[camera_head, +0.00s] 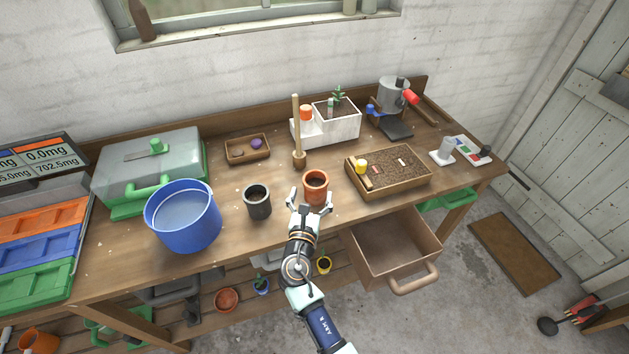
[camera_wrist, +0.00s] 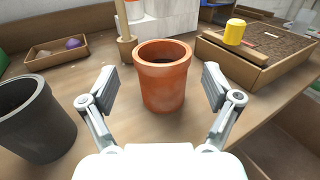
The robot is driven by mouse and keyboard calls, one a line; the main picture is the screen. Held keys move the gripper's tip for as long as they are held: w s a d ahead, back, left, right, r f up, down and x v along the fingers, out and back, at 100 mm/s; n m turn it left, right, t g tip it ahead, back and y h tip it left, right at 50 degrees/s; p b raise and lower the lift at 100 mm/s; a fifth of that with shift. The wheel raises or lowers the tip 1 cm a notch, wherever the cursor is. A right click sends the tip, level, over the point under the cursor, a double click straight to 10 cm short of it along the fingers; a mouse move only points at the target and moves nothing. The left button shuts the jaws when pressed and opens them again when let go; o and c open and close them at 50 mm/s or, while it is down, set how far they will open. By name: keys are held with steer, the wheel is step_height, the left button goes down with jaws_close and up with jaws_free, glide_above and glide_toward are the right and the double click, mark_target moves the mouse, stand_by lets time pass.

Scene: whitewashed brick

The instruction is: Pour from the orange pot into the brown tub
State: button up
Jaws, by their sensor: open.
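The orange pot (camera_head: 315,187) stands upright on the bench near its front edge; it also shows in the wrist view (camera_wrist: 163,85). Its inside looks dark, and I cannot tell what it holds. My gripper (camera_head: 311,198) is open at the pot's near side. In the wrist view, its fingers (camera_wrist: 160,84) lie left and right of the pot with a gap on each side. I cannot tell which brown container is the brown tub: a small brown box (camera_head: 238,157) with stones stands back left, and a brown soil-filled tray (camera_head: 393,191) stands to the right.
A dark grey pot (camera_head: 257,205) stands close on the left, with a blue bucket (camera_head: 182,222) beyond it. A wooden tamper (camera_head: 298,150) stands upright behind the orange pot. A white planter (camera_head: 340,132) is farther back. An open drawer (camera_head: 398,258) juts out at front right.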

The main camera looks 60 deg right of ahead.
steer(key=v, duration=0.2)
steer(key=shift+s+a, duration=0.1)
steer(key=shift+a, duration=0.2)
steer(key=shift+r, duration=0.1)
